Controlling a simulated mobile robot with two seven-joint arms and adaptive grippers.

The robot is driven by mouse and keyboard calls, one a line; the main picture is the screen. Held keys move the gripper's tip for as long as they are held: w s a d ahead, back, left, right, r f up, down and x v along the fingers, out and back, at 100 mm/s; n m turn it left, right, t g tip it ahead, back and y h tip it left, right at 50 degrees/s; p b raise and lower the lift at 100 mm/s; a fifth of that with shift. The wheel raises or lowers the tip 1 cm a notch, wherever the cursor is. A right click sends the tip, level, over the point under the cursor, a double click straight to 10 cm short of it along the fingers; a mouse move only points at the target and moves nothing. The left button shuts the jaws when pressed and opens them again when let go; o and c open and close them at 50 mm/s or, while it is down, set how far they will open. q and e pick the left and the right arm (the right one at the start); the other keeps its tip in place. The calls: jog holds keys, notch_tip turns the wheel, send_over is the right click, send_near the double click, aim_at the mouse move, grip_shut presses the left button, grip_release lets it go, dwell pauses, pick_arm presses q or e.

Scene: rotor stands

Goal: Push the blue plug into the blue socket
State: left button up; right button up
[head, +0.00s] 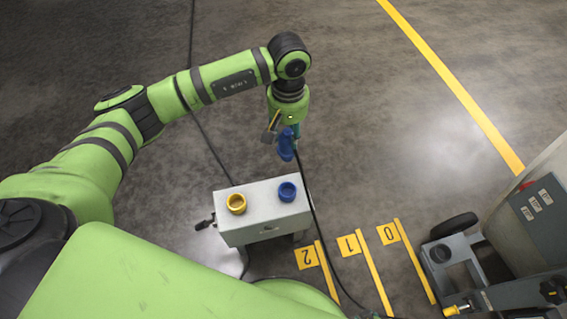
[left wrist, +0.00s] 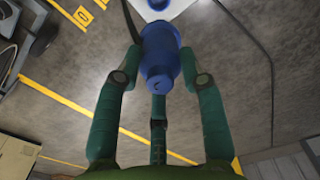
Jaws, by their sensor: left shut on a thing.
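The blue plug (head: 286,145) is held by my left gripper (head: 289,133) above and behind the white box in the head view. In the left wrist view the plug (left wrist: 160,55) sits between the green fingers of the gripper (left wrist: 158,82). A black cable hangs from the plug. The blue socket (head: 287,191) is a round blue ring on the right of the box top, apart from the plug and nearer the picture's bottom. Part of the blue socket (left wrist: 158,4) shows at the top edge of the left wrist view. My right gripper is not in view.
The white box (head: 262,212) also carries a yellow socket (head: 236,204) on its left. Yellow floor strips with number signs (head: 349,245) lie right of the box. A grey machine (head: 540,200) with a wheel stands at the right. The floor behind the box is mostly clear.

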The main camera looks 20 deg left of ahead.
pick_arm(q)
notch_tip(320, 180, down, 18)
jog(key=n+b, duration=0.2)
jog(key=b, duration=0.5)
jog(key=shift+d+n, duration=0.15)
jog(key=shift+n, duration=0.25)
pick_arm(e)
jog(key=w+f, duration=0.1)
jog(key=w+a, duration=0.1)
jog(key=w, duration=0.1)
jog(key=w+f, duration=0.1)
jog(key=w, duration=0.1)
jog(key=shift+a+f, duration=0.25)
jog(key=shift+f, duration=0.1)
pick_arm(q)
jog(key=shift+w+r, duration=0.1)
jog(key=shift+f+b, duration=0.25)
jog(key=shift+b, duration=0.05)
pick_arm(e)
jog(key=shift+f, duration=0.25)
pick_arm(q)
jog(key=shift+f+b, duration=0.3)
jog(key=shift+b, duration=0.05)
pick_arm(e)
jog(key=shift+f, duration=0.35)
pick_arm(q)
jog(key=shift+f, duration=0.15)
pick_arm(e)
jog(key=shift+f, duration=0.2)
